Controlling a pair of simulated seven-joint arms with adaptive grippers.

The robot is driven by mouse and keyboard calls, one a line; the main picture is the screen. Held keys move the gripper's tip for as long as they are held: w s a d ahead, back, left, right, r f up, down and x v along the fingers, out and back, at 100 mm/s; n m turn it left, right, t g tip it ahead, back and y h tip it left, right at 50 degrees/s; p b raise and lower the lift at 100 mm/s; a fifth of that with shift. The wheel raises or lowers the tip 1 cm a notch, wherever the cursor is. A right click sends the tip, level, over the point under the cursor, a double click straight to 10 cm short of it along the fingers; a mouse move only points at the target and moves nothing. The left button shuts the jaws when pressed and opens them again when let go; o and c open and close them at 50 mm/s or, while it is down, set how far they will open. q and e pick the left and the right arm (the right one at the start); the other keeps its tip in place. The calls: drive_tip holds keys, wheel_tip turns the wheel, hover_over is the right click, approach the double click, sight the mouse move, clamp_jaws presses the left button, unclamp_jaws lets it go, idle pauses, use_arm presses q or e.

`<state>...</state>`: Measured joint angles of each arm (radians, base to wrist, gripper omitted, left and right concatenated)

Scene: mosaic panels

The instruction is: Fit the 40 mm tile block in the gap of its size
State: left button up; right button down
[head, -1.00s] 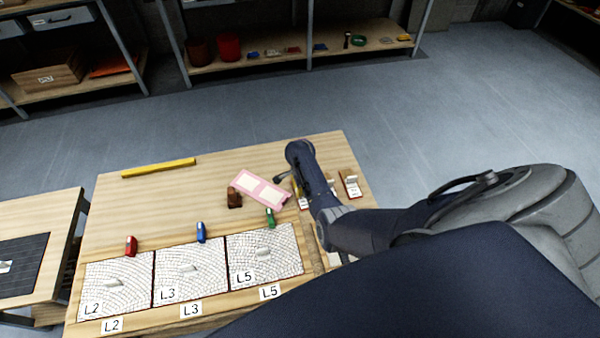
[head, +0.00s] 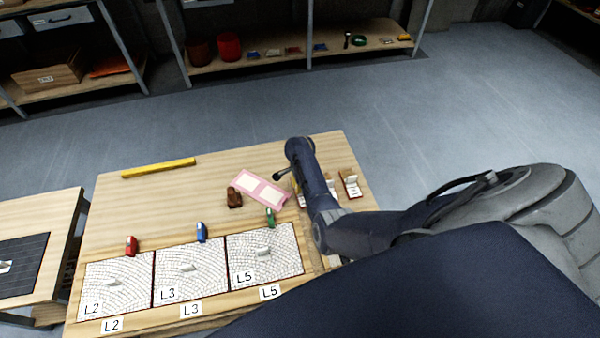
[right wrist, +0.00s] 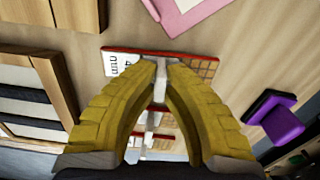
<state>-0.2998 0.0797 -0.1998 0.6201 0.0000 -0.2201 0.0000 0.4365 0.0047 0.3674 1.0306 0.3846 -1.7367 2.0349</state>
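Three mosaic panels, L2 (head: 98,300), L3 (head: 175,285) and L5 (head: 285,265), lie in a row along the front of the table, each with a pale bar-shaped spot near its middle. In the right wrist view, my right gripper (right wrist: 163,66) has its yellow fingertips closed on both sides of a white tile block (right wrist: 161,85). The block is at a red-edged holder (right wrist: 116,62) with a partly readable "4… mm" label. More pale blocks on holders show between the fingers. In the head view my right arm hides the fingertips. My left gripper is out of view.
A pink tray (head: 284,198) and a brown block (head: 235,197) lie behind the panels. Red (head: 131,246), blue (head: 201,232) and green (head: 270,217) pieces stand at the panels' back edges. A yellow bar (head: 159,168) lies far left. A purple object (right wrist: 275,118) is near the gripper.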

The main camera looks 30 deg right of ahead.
wheel_tip(320, 180, up, 8)
drive_tip(key=shift+f, duration=0.15)
drive_tip(key=w+a+r+n, duration=0.2)
drive_tip(key=w+a+r, duration=0.45)
drive_tip(key=r, duration=0.35)
drive_tip(key=w+a+r+n, duration=0.2)
drive_tip(key=w+a+r, duration=0.4)
drive_tip(key=w+r, duration=0.3)
drive_tip(key=s+a+r+n, duration=0.2)
drive_tip(key=a+r+n, duration=0.5)
drive_tip(key=a+r, duration=0.85)
drive_tip(key=s+a+r+n, duration=0.5)
drive_tip(key=s+a, duration=0.1)
drive_tip(key=s, duration=0.2)
drive_tip(key=s+f+n, duration=0.4)
drive_tip(key=s, duration=0.7)
drive_tip(key=s+d+f+n, duration=0.1)
drive_tip(key=s+d+f, duration=0.4)
drive_tip(key=s+d, duration=0.5)
drive_tip(key=w+d+r, duration=0.2)
drive_tip(key=w+d, duration=0.1)
drive_tip(key=d, duration=0.6)
drive_tip(key=shift+r, duration=0.15)
